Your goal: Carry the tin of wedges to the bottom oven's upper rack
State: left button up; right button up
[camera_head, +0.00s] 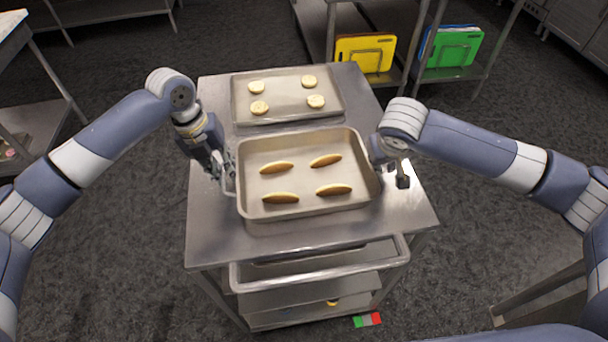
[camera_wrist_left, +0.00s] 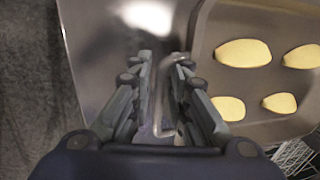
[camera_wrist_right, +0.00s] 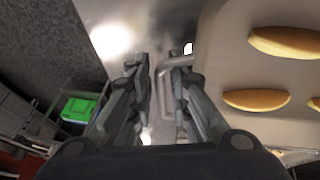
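The tin of wedges (camera_head: 305,209) is a beige rectangular tin with several golden wedges (camera_head: 277,168). It sits level on the steel cart's top. Its left handle (camera_wrist_left: 158,95) stands between the parted fingers of my left gripper (camera_head: 226,168), at the tin's left side. Its right-hand handle (camera_wrist_right: 165,90) stands between the parted fingers of my right gripper (camera_head: 393,177), at the tin's right side. Both grippers look open around the handles, with gaps showing between the fingers. No oven or oven rack is visible.
A second tray (camera_head: 240,120) with several round pieces lies behind the tin on the cart (camera_head: 215,235). The cart has a front rail (camera_head: 320,275) and lower shelves. Yellow boards (camera_head: 365,52) and green boards (camera_head: 450,47) stand on a shelf behind. Dark floor surrounds the cart.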

pick_arm(q)
grip_shut()
pick_arm(e)
grip_shut()
pick_arm(q)
jog(key=shift+r, duration=0.25)
pick_arm(e)
jog(key=shift+w+r, duration=0.1)
jog(key=shift+r, duration=0.15)
